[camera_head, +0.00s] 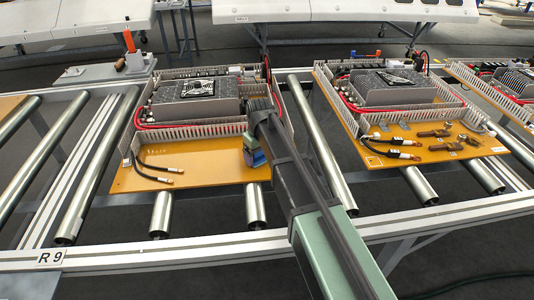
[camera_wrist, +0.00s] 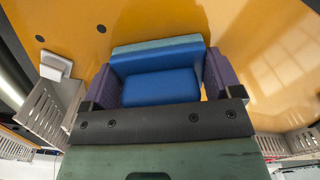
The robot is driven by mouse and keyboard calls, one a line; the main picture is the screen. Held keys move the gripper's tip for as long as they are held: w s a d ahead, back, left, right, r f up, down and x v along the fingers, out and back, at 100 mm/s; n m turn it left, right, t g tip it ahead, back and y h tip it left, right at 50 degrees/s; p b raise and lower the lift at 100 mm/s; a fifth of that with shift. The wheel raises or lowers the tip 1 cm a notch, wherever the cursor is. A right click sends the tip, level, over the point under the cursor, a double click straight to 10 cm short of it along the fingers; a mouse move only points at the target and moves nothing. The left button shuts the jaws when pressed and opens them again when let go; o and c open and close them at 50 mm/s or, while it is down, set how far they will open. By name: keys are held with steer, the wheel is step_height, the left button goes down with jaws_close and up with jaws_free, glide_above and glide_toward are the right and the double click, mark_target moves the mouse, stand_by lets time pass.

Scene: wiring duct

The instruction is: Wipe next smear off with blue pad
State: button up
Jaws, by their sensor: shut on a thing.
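The blue pad (camera_wrist: 158,84) sits between the two purple fingers of my gripper (camera_wrist: 160,82) in the wrist view, with a teal strip along its far edge. My gripper is shut on it. In the head view the pad (camera_head: 259,158) shows as a small blue patch at the right part of the left orange board (camera_head: 205,163), low over or on it; I cannot tell if it touches. No smear can be made out clearly on this board; the pad and my arm hide part of it. The wrist view shows the glossy orange surface (camera_wrist: 225,25) with a few dark round holes.
Slotted grey wiring duct (camera_head: 190,135) borders the board behind the pad. Two black cables (camera_head: 155,175) with metal ends lie at its left. The right board (camera_head: 415,143) carries cables and several brown pieces (camera_head: 435,132). Rollers (camera_head: 325,150) lie between boards.

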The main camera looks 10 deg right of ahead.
mark_target(237, 162)
steer(key=shift+a, duration=3.9)
step_height(237, 162, up, 6)
steer(key=p, duration=0.6)
step_height(237, 162, up, 3)
steer(key=p, duration=0.3)
steer(key=shift+d, duration=0.1)
